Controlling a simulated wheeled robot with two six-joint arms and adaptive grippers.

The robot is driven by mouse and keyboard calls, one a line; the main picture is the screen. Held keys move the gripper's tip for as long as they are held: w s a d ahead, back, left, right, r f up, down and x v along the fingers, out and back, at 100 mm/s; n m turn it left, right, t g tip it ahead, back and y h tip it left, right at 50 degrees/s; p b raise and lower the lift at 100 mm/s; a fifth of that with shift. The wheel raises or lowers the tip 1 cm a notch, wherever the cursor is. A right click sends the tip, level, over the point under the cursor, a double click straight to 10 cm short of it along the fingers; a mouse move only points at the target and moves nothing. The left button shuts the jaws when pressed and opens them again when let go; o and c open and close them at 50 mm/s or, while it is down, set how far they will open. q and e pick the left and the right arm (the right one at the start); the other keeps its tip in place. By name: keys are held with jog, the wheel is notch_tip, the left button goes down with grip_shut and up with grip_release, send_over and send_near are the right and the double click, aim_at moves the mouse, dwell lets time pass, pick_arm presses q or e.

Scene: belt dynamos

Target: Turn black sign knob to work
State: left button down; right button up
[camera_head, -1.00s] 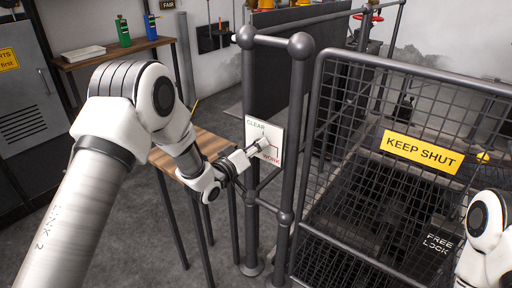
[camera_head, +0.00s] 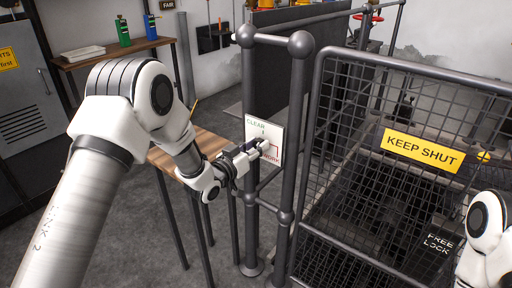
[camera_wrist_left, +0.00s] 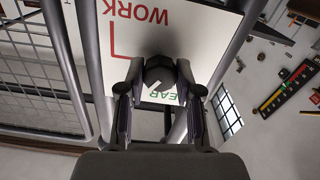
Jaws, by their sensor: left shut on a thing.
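The white sign (camera_head: 277,133) is on the grey post frame, with green CLEAR at its top and red WORK at its lower right. My left gripper (camera_head: 264,147) is at the sign's face, over its middle. In the left wrist view, the black knob (camera_wrist_left: 160,70) sits between the fingertips of my left gripper (camera_wrist_left: 157,80), which is shut on it. A short pale mark shows on the knob. The WORK lettering (camera_wrist_left: 138,12) appears upside down above the knob, and CLEAR is partly covered below it. The head view mostly hides the knob. My right gripper is out of view.
A mesh gate (camera_head: 385,100) with a yellow KEEP SHUT plate (camera_head: 422,150) stands right of the sign. A small wooden table (camera_head: 208,143) is behind my left arm. A shelf (camera_head: 112,53) with bottles is at the back left.

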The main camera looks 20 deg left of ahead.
pick_arm(q)
jog(key=m+b, duration=0.2)
jog(key=m, duration=1)
jog(key=shift+b, duration=0.35)
jog(key=c, duration=0.8)
grip_release()
jog(key=shift+o, duration=0.2)
jog(key=shift+s, duration=0.1)
jog(key=v, duration=1.1)
jog(key=shift+s+a, duration=0.15)
jog(key=shift+s, duration=0.25)
